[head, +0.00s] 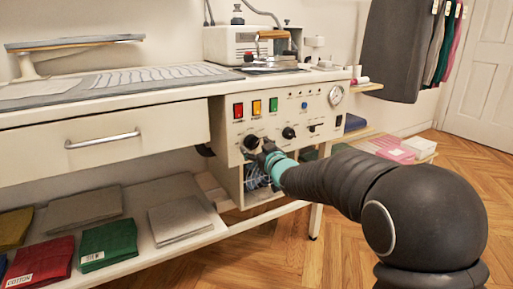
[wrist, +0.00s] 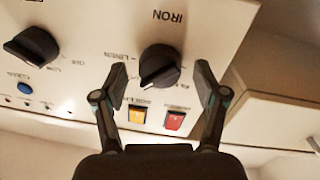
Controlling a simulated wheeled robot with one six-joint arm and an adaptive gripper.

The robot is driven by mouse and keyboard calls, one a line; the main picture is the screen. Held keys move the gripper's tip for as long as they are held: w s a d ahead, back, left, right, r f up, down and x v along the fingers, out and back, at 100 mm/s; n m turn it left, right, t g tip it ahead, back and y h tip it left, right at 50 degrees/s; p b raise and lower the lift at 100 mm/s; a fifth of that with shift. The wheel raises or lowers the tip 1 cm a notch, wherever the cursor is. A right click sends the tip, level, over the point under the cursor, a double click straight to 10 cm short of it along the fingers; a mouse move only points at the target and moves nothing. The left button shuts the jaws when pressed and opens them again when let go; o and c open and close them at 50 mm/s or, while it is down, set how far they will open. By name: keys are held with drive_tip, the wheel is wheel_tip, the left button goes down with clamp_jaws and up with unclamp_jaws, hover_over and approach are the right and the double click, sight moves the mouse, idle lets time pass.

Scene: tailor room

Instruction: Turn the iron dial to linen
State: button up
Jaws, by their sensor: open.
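The iron dial (wrist: 160,66) is a black ridged knob on the white control panel, with the word IRON printed beside it. The wrist view shows the panel upside down. The small print at the left of the dial looks like LINEN, but which mark the knob points to is too small to tell. The dial (head: 250,142) is at the left of the panel's lower row in the head view. My gripper (wrist: 162,82) is open, its fingers on either side of the dial with visible gaps. In the head view my gripper (head: 264,156) is close to the dial.
A second black knob (wrist: 31,46) and a blue button (wrist: 25,88) are on the same panel. Yellow (wrist: 136,117) and red (wrist: 174,120) switches lie close to the fingers. A white drawer (head: 105,142) is left of the panel. Folded cloths (head: 108,240) lie on the lower shelf.

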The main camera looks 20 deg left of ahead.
drive_tip(key=c, duration=1.1)
drive_tip(key=shift+c, duration=0.2)
drive_tip(key=shift+m+p, duration=0.3)
drive_tip(key=shift+p, duration=0.05)
drive_tip(key=m+p, duration=0.3)
drive_tip(key=m, duration=0.1)
drive_tip(key=shift+s+r+g, duration=0.1)
drive_tip(key=shift+r+g, duration=0.05)
drive_tip(key=shift+g, duration=0.15)
drive_tip(key=shift+m+p, duration=1.5)
drive_tip(key=shift+m, duration=0.5)
